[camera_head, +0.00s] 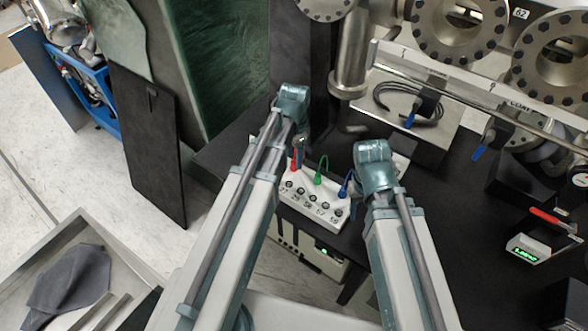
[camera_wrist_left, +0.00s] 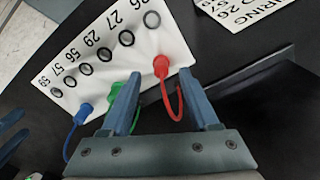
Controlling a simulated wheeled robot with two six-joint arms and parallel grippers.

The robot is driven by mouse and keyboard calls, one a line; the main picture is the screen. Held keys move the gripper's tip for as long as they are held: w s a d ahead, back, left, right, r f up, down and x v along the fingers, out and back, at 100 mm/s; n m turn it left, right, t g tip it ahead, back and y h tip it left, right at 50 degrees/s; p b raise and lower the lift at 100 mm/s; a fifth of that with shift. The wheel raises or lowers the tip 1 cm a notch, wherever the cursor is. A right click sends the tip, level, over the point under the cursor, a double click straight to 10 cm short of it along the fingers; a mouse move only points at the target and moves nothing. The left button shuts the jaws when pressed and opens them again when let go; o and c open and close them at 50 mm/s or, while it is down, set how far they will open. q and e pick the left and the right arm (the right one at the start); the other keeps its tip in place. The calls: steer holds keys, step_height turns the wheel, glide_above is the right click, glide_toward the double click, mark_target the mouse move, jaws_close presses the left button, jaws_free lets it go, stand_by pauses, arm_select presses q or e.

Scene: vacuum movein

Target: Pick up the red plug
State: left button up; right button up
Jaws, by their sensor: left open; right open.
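The red plug (camera_wrist_left: 162,66) stands upright at one end of a white socket panel (camera_wrist_left: 92,58) with several numbered holes. Its red cable (camera_wrist_left: 179,103) curves back between my left gripper's fingers. My left gripper (camera_wrist_left: 160,88) is open, its fingertips either side of the red cable and just short of the plug head. In the head view my left gripper (camera_head: 299,146) is above the red plug (camera_head: 293,163). The green plug (camera_wrist_left: 116,89) is partly hidden by a finger, and the blue plug (camera_wrist_left: 84,111) is beyond it. My right gripper (camera_head: 366,180) is near the blue plug (camera_head: 345,190); its fingers are mostly hidden.
A printed sheet (camera_wrist_left: 251,12) lies beside the panel on the black table (camera_head: 447,200). A metal plate with a coiled cable (camera_head: 402,98) and large flanged pipes (camera_head: 455,22) stand behind. A red-handled tool and a small display (camera_head: 527,249) sit at right.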

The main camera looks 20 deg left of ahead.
mark_target(294, 161)
arm_select(q)
step_height(294, 161, down, 3)
steer(key=shift+f+b, duration=0.1)
steer(key=shift+b, duration=1)
arm_select(e)
step_height(294, 161, down, 3)
steer(key=shift+f, duration=0.1)
arm_select(q)
steer(key=shift+c, duration=0.2)
jaws_close()
